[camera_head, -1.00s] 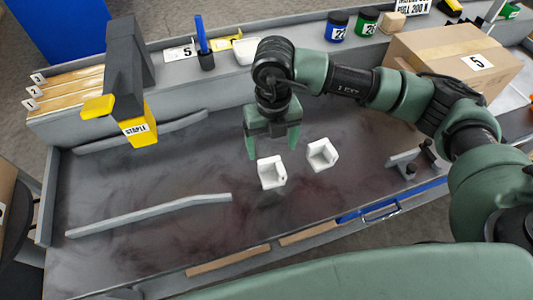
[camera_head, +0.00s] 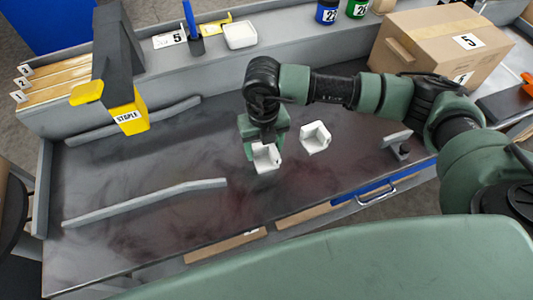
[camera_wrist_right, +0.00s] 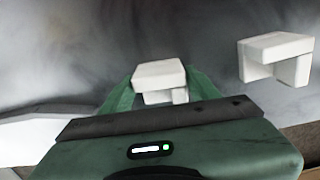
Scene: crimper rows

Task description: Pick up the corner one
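Two white corner-shaped pieces lie on the dark bench top. The left white piece (camera_head: 266,160) is under my right gripper (camera_head: 264,152), its upper part partly hidden by it. In the right wrist view, this piece (camera_wrist_right: 158,76) sits between the two green fingers of the right gripper (camera_wrist_right: 160,80). The piece nearly fills the gap; whether the fingers press on it cannot be told. The other white piece (camera_head: 315,138) stands a short way to the right, and it also shows in the right wrist view (camera_wrist_right: 275,50). My left gripper is not in view.
A yellow and black tool (camera_head: 128,115) labelled STAPLE stands at left. Two grey strips (camera_head: 145,202) lie on the bench. A grey bracket (camera_head: 397,140) is at right, and a cardboard box (camera_head: 435,45) stands behind my right arm. The bench between the strips is clear.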

